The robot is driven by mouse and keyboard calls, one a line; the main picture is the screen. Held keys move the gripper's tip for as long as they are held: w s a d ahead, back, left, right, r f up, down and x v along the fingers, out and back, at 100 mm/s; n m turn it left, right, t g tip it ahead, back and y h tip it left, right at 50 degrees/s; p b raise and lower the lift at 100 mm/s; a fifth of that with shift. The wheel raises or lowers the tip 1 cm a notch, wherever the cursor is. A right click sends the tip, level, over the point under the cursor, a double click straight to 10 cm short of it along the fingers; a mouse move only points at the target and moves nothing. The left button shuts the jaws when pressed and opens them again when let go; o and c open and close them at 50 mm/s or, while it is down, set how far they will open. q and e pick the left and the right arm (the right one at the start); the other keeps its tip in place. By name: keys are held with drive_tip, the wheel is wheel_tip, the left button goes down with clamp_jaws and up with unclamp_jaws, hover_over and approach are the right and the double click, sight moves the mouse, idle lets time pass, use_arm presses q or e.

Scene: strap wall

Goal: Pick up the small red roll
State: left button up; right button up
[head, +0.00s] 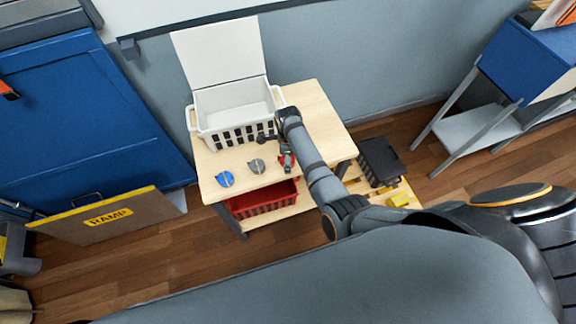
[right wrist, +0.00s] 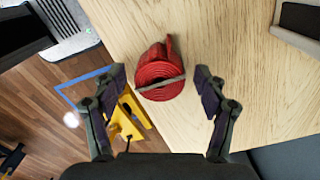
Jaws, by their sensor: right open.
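The small red roll (right wrist: 160,72) lies on the pale wooden table top (right wrist: 215,35), near its edge. It is a wound red strap with a grey band across it and a short loose end. In the head view the red roll (head: 287,161) is small and partly hidden by my right gripper. My right gripper (right wrist: 160,78) is open, its two fingers apart on either side of the roll in the right wrist view. Nothing is held. I cannot tell the exact height gap between fingertips and roll. My left gripper is not in view.
A blue roll (head: 225,180) and a grey roll (head: 257,166) lie left of the red one. A white basket (head: 235,130) with raised lid stands behind them. A red crate (head: 262,203) sits below. A dark crate (head: 380,162) and a yellow object (head: 399,200) are at right.

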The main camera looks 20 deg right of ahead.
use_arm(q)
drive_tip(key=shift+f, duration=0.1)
use_arm(e)
drive_tip(key=shift+c, duration=0.3)
drive_tip(key=c, duration=1.1)
drive_tip(key=shift+r, duration=0.45)
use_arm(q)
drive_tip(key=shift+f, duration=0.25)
use_arm(e)
drive_tip(key=shift+s+d+r, duration=1.1)
drive_tip(key=shift+s+r, duration=0.9)
drive_tip(key=shift+s, duration=0.1)
drive_tip(key=shift+s+d+r, duration=1.05)
drive_tip(key=shift+s+r, duration=0.95)
drive_tip(key=shift+s, duration=0.1)
drive_tip(key=shift+s+d+r, duration=1.1)
drive_tip(key=shift+s+r, duration=0.9)
drive_tip(key=shift+s, duration=0.1)
